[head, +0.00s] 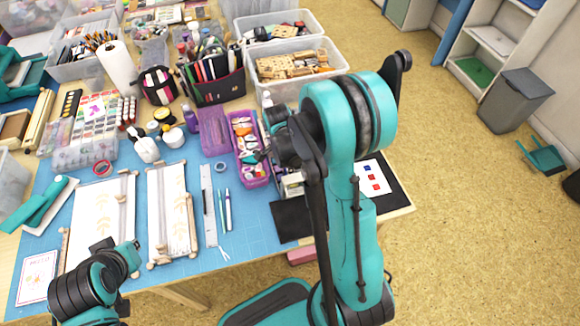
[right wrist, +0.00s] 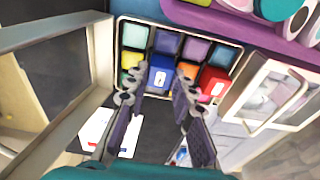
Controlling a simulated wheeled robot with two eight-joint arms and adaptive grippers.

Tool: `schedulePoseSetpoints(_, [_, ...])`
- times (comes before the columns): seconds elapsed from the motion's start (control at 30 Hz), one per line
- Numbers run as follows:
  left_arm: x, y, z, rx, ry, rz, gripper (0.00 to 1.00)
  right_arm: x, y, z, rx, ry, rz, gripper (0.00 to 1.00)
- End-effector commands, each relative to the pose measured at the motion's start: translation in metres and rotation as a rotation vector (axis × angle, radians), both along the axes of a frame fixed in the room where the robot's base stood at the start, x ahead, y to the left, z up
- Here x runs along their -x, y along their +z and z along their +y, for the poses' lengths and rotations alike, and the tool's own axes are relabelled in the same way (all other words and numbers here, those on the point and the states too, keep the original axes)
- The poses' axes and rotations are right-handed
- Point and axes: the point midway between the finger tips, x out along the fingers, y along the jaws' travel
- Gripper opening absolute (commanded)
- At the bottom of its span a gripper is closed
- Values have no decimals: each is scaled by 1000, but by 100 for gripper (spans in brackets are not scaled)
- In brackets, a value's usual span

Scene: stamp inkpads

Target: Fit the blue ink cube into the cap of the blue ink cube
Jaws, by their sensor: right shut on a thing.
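A blue ink cube (right wrist: 160,76) with a white label sits between the fingers of my right gripper (right wrist: 166,80) in the right wrist view. The gripper is shut on it. The cube is over the near side of a tray of ink cubes (right wrist: 233,55); I cannot tell whether it touches the tray. I cannot make out its cap as a separate part. In the head view my right arm hides most of the tray and the right fingertips. My left arm shows at lower left, but its fingers are not visible.
A red cube (right wrist: 213,83) is right of the blue one. A purple case (head: 252,172) stands beside the tray. A white card with coloured squares (head: 371,178) lies on a black mat (head: 398,186) near the table's right edge. Paper scrolls (head: 172,205) and pens lie leftward.

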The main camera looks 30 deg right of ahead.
Motion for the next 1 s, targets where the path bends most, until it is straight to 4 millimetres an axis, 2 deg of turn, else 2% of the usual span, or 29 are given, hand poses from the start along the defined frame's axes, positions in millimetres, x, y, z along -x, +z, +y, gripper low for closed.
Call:
schedulePoseSetpoints(0.27, [0,-5,0,0,0,0,0,0,-5,0,0,0,0,3])
schedulePoseSetpoints(0.3, [0,-5,0,0,0,0,0,0,-5,0,0,0,0,29])
schedulePoseSetpoints(0.37, [0,-4,0,0,0,0,0,0,-4,0,0,0,0,45])
schedulePoseSetpoints(0.67, [0,-3,0,0,0,0,0,0,-4,0,0,0,0,45])
schedulePoseSetpoints(0.77, [0,2,0,0,0,0,0,0,-1,0,0,0,0,45])
schedulePoseSetpoints(1.0, [0,25,0,0,0,0,0,-4,44,7,0,2,0,45])
